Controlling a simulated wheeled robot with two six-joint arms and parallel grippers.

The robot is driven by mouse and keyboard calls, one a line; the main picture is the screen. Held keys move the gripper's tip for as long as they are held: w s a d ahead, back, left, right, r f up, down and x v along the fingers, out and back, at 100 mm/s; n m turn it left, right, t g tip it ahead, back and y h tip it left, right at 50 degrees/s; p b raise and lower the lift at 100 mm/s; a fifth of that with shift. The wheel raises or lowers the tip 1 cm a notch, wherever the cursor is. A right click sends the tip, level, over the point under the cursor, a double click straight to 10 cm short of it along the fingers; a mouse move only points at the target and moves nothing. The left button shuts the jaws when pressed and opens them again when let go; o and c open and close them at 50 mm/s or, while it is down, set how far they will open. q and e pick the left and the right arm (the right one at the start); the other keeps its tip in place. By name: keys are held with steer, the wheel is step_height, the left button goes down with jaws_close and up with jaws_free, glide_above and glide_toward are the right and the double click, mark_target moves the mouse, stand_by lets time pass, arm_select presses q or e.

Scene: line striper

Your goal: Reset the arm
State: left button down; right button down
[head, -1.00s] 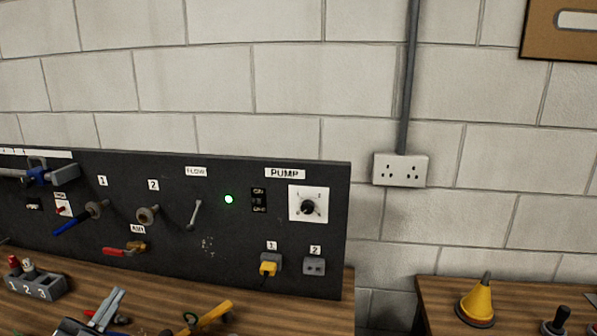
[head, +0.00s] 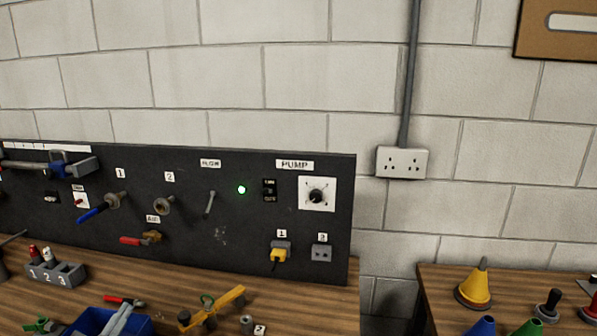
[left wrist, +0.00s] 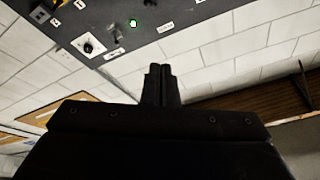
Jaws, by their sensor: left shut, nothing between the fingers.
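In the left wrist view, the dark fingers (left wrist: 162,76) are together and empty. Beyond them are the black panel, seen tilted, and the white block wall. My right gripper is in neither view.
The black panel (head: 225,238) stands behind the wooden bench, with valves, a green lamp (head: 241,189) and a pump dial (head: 317,196). A numbered rack (head: 57,274) and a yellow-handled tool (head: 213,308) lie on the bench. A second bench holds a yellow cone (head: 474,288).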

arm_select(q)
steer(key=s+f+n+g+y, duration=0.1)
steer(key=f, duration=0.2)
steer(key=s+d+f+n+g+y, duration=0.1)
steer(key=s+f+g+y, duration=0.1)
steer(key=f, duration=0.1)
steer(key=s+f+n+g+y, duration=0.1)
steer(key=f+n, duration=0.1)
steer(key=f, duration=0.1)
steer(key=shift+s+d+g+y, duration=0.3)
steer(key=shift+d+y, duration=0.05)
steer(key=shift+y, duration=0.05)
steer(key=s+d+f+n+g+y, duration=0.15)
steer(key=s+f+g, duration=0.25)
steer(key=s, duration=0.5)
steer(key=s+d+f+n+g, duration=0.25)
steer(key=s+g, duration=0.25)
steer(key=s, duration=0.3)
steer(key=s+d+f+n+g+y, duration=0.15)
steer(key=s+f+g, duration=0.25)
steer(key=s, duration=0.5)
step_height(320, 180, down, 23)
steer(key=a+g+h, duration=0.1)
steer(key=a, duration=0.2)
steer(key=s+d+f+g, duration=0.1)
steer(key=s+f, duration=1.3)
steer(key=f, duration=0.3)
steer(key=shift+s+d+g, duration=0.3)
steer(key=shift+s+d, duration=0.05)
steer(key=shift+d, duration=0.05)
